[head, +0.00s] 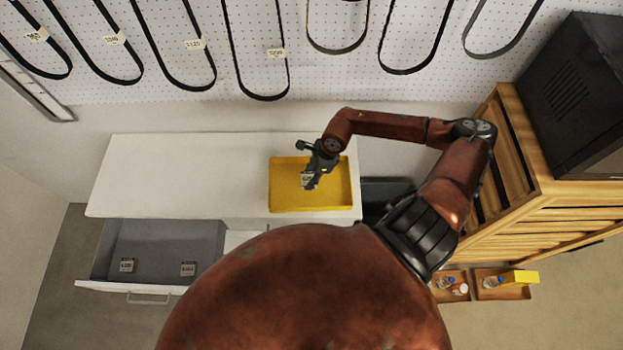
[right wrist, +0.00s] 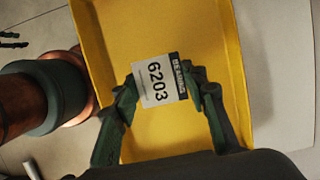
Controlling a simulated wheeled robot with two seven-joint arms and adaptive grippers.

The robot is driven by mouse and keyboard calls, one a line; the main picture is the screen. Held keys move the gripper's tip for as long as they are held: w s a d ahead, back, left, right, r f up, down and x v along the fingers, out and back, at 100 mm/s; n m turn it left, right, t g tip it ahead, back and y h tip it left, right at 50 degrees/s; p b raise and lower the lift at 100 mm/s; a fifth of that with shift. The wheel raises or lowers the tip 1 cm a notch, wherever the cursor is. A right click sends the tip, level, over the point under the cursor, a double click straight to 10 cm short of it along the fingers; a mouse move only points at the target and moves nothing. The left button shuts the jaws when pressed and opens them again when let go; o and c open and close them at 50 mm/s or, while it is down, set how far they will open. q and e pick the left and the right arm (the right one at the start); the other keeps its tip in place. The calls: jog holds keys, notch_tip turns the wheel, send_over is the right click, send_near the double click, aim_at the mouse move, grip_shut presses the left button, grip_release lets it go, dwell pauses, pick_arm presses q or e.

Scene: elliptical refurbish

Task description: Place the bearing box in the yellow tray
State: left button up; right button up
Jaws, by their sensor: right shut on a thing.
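The bearing box (right wrist: 158,82) is a small box with a white label reading "6203" and a dark "BEARING" strip. My right gripper (right wrist: 165,88) is shut on it, one finger on each side. In the head view my right gripper (head: 311,178) is over the yellow tray (head: 335,197), and the box (head: 308,181) shows between its fingers. The tray lies on the right end of the white table and also fills much of the right wrist view (right wrist: 110,30). I cannot tell whether the box touches the tray floor. My left gripper is not in view.
An open grey drawer (head: 160,245) below the white tabletop (head: 190,170) holds two small boxes (head: 127,265) (head: 188,269). A wooden slatted rack (head: 510,200) stands at the right. Belts hang on the back pegboard (head: 330,75). The table's left part is clear.

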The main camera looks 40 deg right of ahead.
jog(key=shift+w+d+f, duration=0.1)
jog(key=shift+d+f, duration=0.05)
jog(key=shift+f, duration=0.05)
jog(key=shift+d+f, duration=0.2)
jog(key=shift+f, duration=0.05)
notch_tip(320, 180, down, 2)
jog(key=shift+f, duration=0.75)
jog(key=o, duration=0.9)
jog(key=shift+o, duration=1.4)
jog(key=shift+r, duration=0.1)
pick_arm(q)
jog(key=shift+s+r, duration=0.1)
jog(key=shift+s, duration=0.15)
pick_arm(e)
jog(key=shift+o, duration=0.2)
